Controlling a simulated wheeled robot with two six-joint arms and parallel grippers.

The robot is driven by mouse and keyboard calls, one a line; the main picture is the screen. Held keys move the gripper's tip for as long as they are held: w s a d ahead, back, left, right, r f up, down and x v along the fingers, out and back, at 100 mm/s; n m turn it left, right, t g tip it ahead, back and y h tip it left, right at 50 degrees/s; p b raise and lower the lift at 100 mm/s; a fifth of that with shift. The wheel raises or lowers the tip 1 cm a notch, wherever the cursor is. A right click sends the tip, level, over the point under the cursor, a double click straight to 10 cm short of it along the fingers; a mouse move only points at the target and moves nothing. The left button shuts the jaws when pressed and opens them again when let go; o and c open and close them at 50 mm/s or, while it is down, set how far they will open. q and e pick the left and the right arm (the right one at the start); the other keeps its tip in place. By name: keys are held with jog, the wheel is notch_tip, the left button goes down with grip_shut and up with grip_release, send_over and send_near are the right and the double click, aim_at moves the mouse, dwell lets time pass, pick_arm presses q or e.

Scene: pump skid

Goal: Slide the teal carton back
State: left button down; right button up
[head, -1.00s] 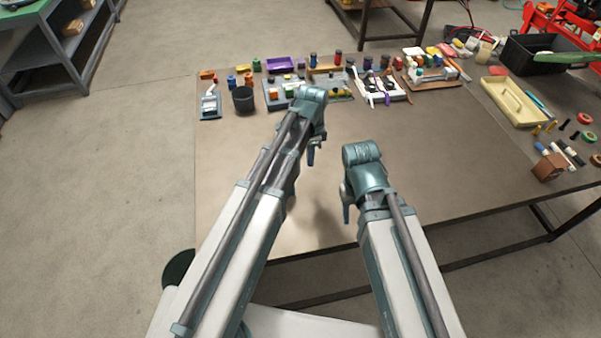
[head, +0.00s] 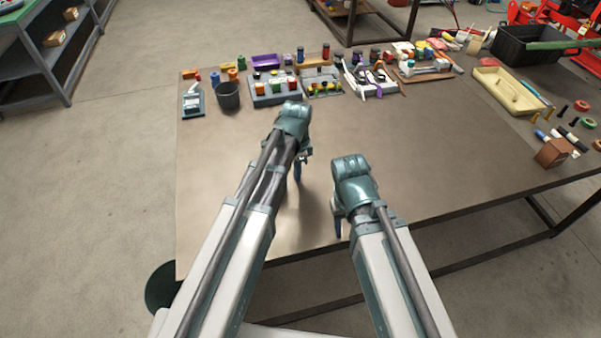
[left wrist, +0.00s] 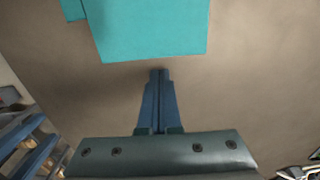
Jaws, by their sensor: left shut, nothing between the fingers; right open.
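The teal carton (left wrist: 150,30) shows at the top of the left wrist view, cut off by the frame edge. It lies on the brown tabletop just beyond my left fingertips, with a narrow strip of table between in the picture. My left gripper (left wrist: 158,74) is shut with nothing between its blue fingers. In the head view my left gripper (head: 298,172) points down over the front part of the table. The carton cannot be made out there; my arms may hide it. My right gripper (head: 338,222) is near the front edge, open, its fingers partly hidden by its wrist.
The bench (head: 430,160) is bare in the middle and right of my arms. Along its back stand a dark cup (head: 227,97), a purple tray (head: 265,61) and several small fixtures. A cream tray (head: 508,91), a brown box (head: 552,153) and a black crate (head: 527,45) are at the right.

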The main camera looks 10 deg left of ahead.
pick_arm(q)
jog(key=shift+s+a+r, duration=0.15)
jog(key=shift+s+a, duration=0.15)
jog(key=shift+a, duration=0.35)
jog(key=shift+s+a+r, duration=0.1)
jog(key=shift+s+a, duration=0.2)
jog(key=shift+a, duration=0.3)
pick_arm(e)
jog(key=shift+r, duration=0.2)
pick_arm(q)
jog(key=shift+a, duration=0.2)
jog(key=s+a, duration=0.1)
jog(key=a, duration=0.3)
jog(key=s+a, duration=0.2)
jog(key=a, duration=0.2)
jog(key=s+a, duration=0.2)
jog(key=a, duration=0.2)
jog(key=shift+s+a, duration=0.1)
jog(key=shift+a, duration=0.05)
